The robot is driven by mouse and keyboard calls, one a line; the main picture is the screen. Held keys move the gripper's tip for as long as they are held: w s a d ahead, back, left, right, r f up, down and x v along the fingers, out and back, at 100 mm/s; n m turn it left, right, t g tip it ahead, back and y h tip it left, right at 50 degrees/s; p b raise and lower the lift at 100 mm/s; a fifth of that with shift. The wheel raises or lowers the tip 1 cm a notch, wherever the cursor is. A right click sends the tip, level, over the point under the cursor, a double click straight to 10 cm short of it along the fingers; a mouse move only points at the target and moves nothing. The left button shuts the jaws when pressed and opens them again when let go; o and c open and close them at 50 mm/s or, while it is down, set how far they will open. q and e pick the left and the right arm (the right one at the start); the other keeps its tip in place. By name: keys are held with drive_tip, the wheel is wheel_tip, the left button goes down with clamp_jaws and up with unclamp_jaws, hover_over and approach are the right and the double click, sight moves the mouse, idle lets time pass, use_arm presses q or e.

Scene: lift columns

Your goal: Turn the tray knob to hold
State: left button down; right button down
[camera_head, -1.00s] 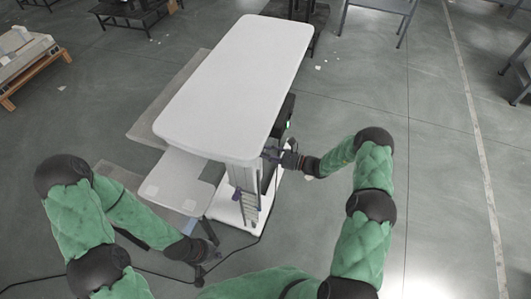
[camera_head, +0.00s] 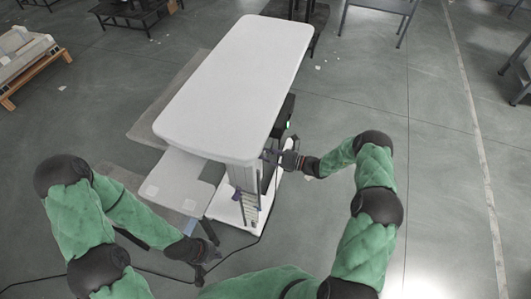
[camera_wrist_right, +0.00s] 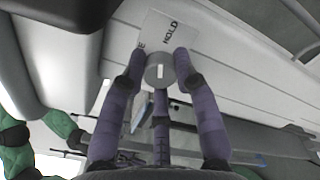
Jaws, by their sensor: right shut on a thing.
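The grey tray knob (camera_wrist_right: 160,70) shows in the right wrist view, with a pale mark on its face that runs roughly up and down the picture. It sits in front of a light label plate (camera_wrist_right: 152,30) that reads HOLD at upper right; an E shows at its left edge, the rest hidden. My right gripper (camera_wrist_right: 160,66) is shut on the knob, its purple fingers around it. In the head view the right gripper (camera_head: 274,156) is at the column under the near end of the white top. My left gripper (camera_head: 207,262) hangs low, away from the column; its fingers are too small to judge.
The long white top (camera_head: 235,85) stands on a lift column with a white base (camera_head: 232,208). A smaller pale shelf (camera_head: 178,180) is at its left. A dark cable (camera_head: 262,228) runs over the floor. Open floor lies to the right.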

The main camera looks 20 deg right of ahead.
drive_tip(key=shift+m, duration=1.2)
drive_tip(key=shift+f, duration=0.1)
drive_tip(key=c, duration=0.9)
unclamp_jaws()
drive_tip(key=shift+c, duration=0.2)
drive_tip(key=v, duration=1.2)
